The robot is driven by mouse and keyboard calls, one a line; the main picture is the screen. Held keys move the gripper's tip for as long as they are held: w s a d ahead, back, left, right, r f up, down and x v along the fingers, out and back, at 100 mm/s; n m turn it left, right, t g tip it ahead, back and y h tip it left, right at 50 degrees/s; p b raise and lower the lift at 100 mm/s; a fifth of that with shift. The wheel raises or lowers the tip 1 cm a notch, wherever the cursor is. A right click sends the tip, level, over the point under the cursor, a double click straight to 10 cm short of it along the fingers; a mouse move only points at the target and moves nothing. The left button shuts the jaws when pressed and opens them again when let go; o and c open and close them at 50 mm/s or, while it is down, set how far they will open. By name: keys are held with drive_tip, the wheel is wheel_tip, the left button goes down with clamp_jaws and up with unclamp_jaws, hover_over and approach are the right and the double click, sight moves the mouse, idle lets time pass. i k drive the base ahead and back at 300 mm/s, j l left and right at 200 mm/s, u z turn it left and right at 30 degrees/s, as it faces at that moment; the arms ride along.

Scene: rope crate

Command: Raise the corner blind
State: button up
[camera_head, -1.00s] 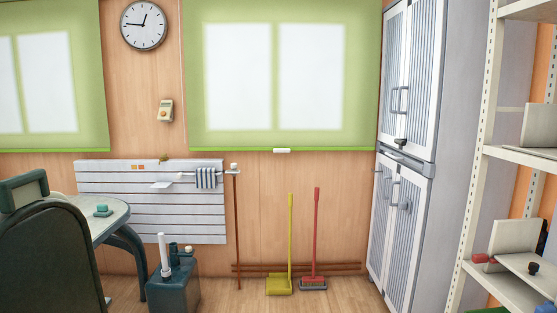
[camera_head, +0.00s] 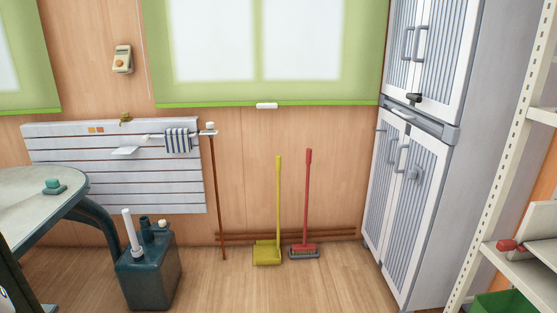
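The corner blind is most likely the green roller blind (camera_head: 358,62) on the back wall, beside the tall cabinet. It hangs lowered over a window with two bright panes. Its bottom bar carries a white pull handle (camera_head: 266,106) near the middle. Part of a second green blind (camera_head: 22,90) shows at the left edge, also lowered. The tops of both blinds are outside the picture. My gripper is not in view.
A white slatted panel (camera_head: 100,185) holds a striped towel (camera_head: 177,141). A yellow dustpan (camera_head: 266,252) and red broom (camera_head: 306,205) stand below the blind. A teal canister (camera_head: 150,275) and round table (camera_head: 35,195) are left, a grey-white cabinet (camera_head: 440,190) right. Floor between is clear.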

sight(259, 104)
drive_tip(key=i, duration=0.5)
drive_tip(key=i+z, duration=0.15)
drive_tip(key=i, duration=0.4)
drive_tip(key=i+j, duration=0.15)
drive_tip(key=i, duration=0.35)
drive_tip(key=i+j+z, duration=0.1)
drive_tip(key=i, duration=0.4)
drive_tip(key=i+j+z, duration=0.1)
drive_tip(key=i, duration=0.4)
drive_tip(key=i+j, duration=0.25)
drive_tip(key=i, duration=0.25)
drive_tip(key=l+z, duration=0.05)
